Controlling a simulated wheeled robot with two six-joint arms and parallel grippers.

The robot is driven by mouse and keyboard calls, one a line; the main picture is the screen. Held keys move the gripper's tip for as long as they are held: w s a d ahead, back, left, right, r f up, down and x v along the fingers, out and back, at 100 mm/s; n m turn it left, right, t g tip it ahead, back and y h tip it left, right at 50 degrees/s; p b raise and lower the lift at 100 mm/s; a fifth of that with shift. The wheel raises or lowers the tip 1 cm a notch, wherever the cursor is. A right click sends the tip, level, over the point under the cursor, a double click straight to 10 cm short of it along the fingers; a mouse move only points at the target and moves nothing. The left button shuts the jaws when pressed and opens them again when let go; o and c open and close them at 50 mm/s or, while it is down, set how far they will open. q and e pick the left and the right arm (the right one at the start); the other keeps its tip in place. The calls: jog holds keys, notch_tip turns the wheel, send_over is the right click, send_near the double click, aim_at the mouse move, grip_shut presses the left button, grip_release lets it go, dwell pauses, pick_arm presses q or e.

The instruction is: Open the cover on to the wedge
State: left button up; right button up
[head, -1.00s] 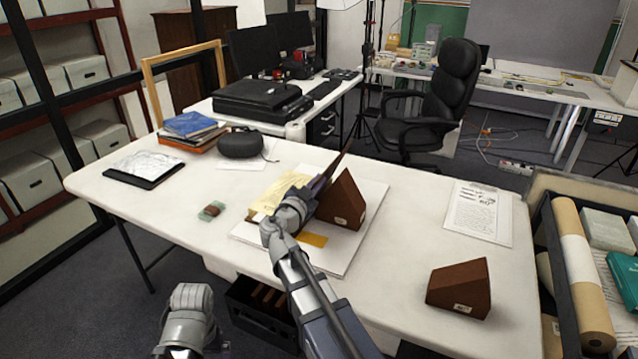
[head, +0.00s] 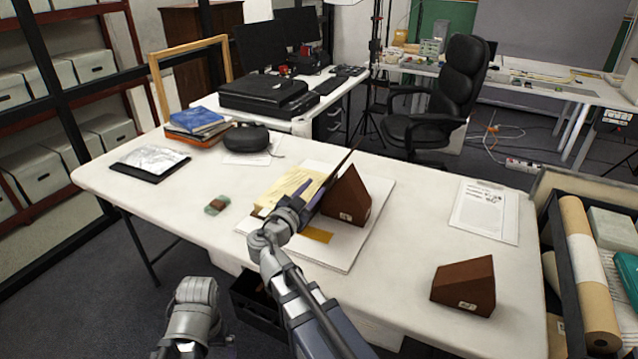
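A brown wedge (head: 349,195) stands on a white board on the table. A thin dark cover (head: 328,182) is raised steeply along the wedge's left side; I cannot tell whether they touch. Yellowed pages (head: 288,187) lie left of the cover. My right gripper (head: 302,200) is at the cover's near left face, over the pages' front edge. Its fingertips are small and partly hidden, so their opening and any contact are unclear. A second brown wedge (head: 463,286) sits at the table's front right. My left gripper (head: 190,312) hangs before the table's front edge, fingers not clearly shown.
A small green and brown block (head: 217,205) lies left of the board (head: 373,225). A paper sheet (head: 484,212) lies at right, and a bin with rolls (head: 588,265) stands beyond the table's right end. The table between board and right wedge is clear.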

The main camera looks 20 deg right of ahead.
jog(key=shift+s+a, duration=0.45)
jog(key=shift+a, duration=0.1)
